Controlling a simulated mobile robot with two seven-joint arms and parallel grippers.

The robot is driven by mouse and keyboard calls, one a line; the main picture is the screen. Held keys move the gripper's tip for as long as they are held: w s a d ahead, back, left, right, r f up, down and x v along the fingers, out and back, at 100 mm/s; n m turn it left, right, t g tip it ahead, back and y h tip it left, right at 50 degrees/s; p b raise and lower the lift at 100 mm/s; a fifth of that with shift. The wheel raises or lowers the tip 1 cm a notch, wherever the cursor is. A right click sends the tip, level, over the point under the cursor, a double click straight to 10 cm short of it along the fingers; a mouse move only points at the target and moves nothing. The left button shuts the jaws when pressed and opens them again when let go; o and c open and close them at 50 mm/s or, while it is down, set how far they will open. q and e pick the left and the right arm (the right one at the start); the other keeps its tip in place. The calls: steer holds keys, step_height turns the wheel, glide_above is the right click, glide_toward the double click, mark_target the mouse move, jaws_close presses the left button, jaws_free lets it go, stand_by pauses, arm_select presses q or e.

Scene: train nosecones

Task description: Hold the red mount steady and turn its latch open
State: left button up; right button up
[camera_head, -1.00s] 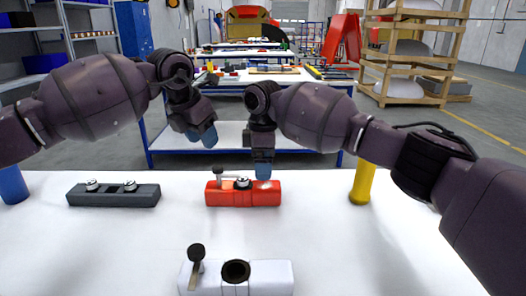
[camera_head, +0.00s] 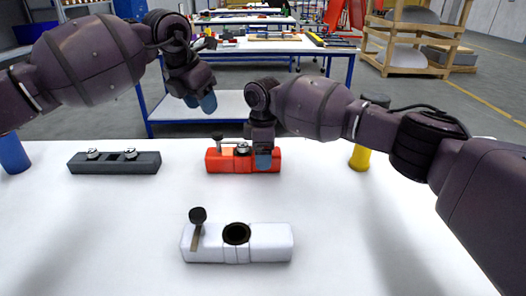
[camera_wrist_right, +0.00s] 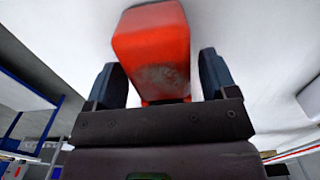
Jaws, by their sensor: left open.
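The red mount (camera_head: 229,161) lies on the white table, with a black-knobbed metal latch (camera_head: 219,142) at its left part. My right gripper (camera_head: 263,160) is lowered at the mount's right end. In the right wrist view the red mount (camera_wrist_right: 152,50) lies between the two spread fingers (camera_wrist_right: 162,80), with a narrow gap showing on each side. My left gripper (camera_head: 200,102) is open and empty, up and to the left of the mount, apart from it. The right gripper hides part of the mount's right end.
A dark grey mount (camera_head: 114,165) lies left of the red one. A white mount (camera_head: 265,245) with a black knob and a dark round hole lies in front. A blue cylinder (camera_head: 14,153) and a yellow cylinder (camera_head: 360,157) stand at the sides.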

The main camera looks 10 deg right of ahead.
steer(key=c, duration=0.7)
arm_select(q)
steer(key=shift+o, duration=1.2)
arm_select(e)
steer(key=shift+c, duration=0.7)
arm_select(q)
steer(key=f+t+h, duration=0.1)
steer(key=f, duration=0.1)
steer(key=w+f+t+h, duration=0.1)
steer(key=f+h, duration=0.2)
steer(key=f, duration=0.2)
steer(key=shift+w+a+m+t+h, duration=0.25)
steer(key=shift+m+t+h, duration=0.05)
steer(key=shift+t, duration=0.1)
steer(key=shift+a+f+t+h, duration=0.15)
steer(key=shift+f+t+h, duration=0.15)
steer(key=shift+f+h, duration=0.1)
steer(key=s+a+f+t+h, duration=0.1)
steer(key=f+t+h, duration=0.1)
steer(key=m+t+h, duration=0.1)
steer(key=t+h, duration=0.2)
steer(key=h, duration=0.1)
glide_above(225, 149)
steer(key=shift+w+f, duration=0.1)
steer(key=shift+f, duration=0.05)
steer(key=shift+c, duration=0.3)
